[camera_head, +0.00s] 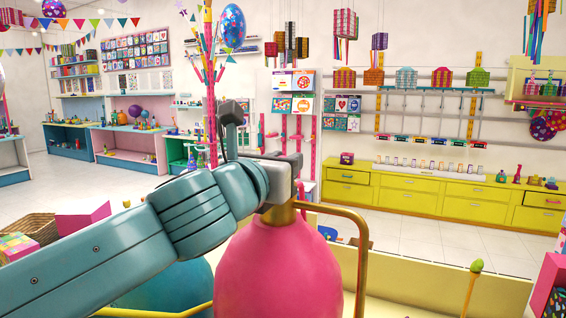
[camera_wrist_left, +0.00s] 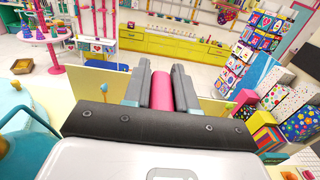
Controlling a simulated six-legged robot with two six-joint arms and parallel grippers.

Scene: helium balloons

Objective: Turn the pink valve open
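A large pink tank (camera_head: 280,268) stands at the front centre of the head view, with a brass neck (camera_head: 280,214) on top. My left arm comes in from the left, and my left gripper (camera_head: 283,172) is at the top of the tank. In the left wrist view, a pink rounded bar that looks like the pink valve (camera_wrist_left: 161,90) lies between the two grey fingers of my left gripper (camera_wrist_left: 161,82). It fills the gap, and the fingers appear to touch both sides. The head view hides most of the valve behind the gripper. My right gripper is in neither view.
A brass pipe (camera_head: 360,240) bends down right of the tank. A teal tank (camera_head: 165,290) stands to the left, under my arm. A yellow panel (camera_head: 440,285) lies behind and to the right. Yellow cabinets (camera_head: 430,198) line the back wall beyond open white floor.

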